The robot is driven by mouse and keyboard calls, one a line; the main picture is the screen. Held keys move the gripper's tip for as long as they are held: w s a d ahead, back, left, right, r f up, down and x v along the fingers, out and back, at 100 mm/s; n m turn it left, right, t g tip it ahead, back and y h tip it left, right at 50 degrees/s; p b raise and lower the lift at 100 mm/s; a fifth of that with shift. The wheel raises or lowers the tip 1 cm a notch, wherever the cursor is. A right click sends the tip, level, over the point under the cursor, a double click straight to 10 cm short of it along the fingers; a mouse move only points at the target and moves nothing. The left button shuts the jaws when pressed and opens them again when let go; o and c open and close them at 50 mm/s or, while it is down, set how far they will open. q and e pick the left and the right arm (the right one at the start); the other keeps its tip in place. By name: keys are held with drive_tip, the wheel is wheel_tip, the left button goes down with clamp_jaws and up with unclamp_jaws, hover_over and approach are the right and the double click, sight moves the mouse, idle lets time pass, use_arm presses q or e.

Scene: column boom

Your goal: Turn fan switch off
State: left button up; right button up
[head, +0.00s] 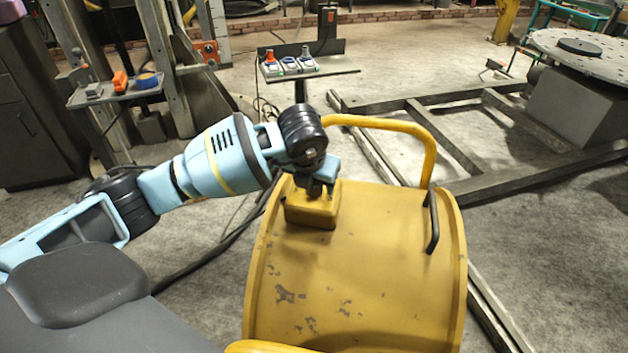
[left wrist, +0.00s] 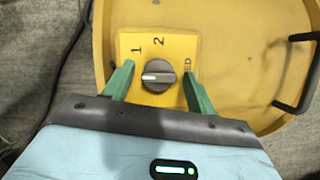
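The fan is a big yellow drum (head: 350,270) with worn paint. Its switch box (head: 312,213) sits on top near the far left edge. In the left wrist view a round dark grey knob (left wrist: 158,75) stands on the yellow switch plate (left wrist: 128,42). The knob's pale pointer line lies toward the left. Marks "1" and "2" show beyond the knob, and letters ending in "ED" show at right, partly hidden by a finger. My left gripper (left wrist: 157,88) is open, with its green fingers apart on either side of the knob and visible gaps to it. My right gripper is not in view.
A yellow tube handle (head: 395,125) arches at the drum's far side, and a black handle (head: 432,222) stands at its right. Beyond are a small control stand (head: 330,74) with switches and a steel floor frame (head: 455,150). A dark cable runs along the floor at left.

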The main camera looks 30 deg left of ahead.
use_arm(q)
drive_tip(key=shift+r, duration=0.1)
drive_tip(key=shift+s+r, duration=0.1)
drive_tip(key=shift+r, duration=0.25)
drive_tip(key=v, duration=0.6)
drive_tip(key=shift+s+r, duration=0.25)
drive_tip(key=shift+r, duration=0.15)
drive_tip(key=shift+d, duration=0.1)
